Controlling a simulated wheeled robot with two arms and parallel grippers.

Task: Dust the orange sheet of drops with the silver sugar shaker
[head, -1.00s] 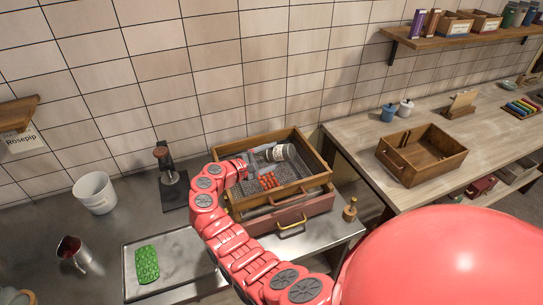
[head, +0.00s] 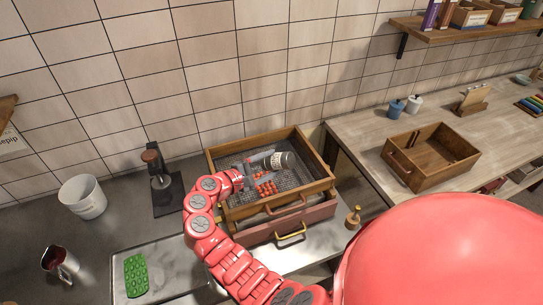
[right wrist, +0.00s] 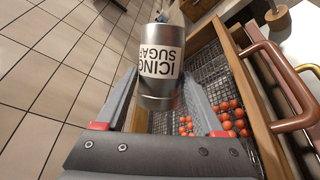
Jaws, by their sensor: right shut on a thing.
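The silver sugar shaker (head: 284,160), labelled "ICING SUGAR", is held by my right gripper (head: 258,168) over a wooden-framed drawer with a wire mesh floor. It lies tilted well over in the head view. In the right wrist view the shaker (right wrist: 158,62) sits between the two fingers of the right gripper (right wrist: 155,92). The orange drops (head: 265,187) lie on the mesh below, partly hidden by the gripper. They also show in the right wrist view (right wrist: 232,117), to the right of the shaker. My left gripper is out of view.
The wooden drawer (head: 318,187) rests above a reddish drawer (head: 318,214) with a brass handle. A green sheet of drops (head: 136,276) lies on a metal tray at lower left. A white bucket (head: 83,198) and a black stand (head: 166,190) stand left. An open wooden box (head: 400,174) sits right.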

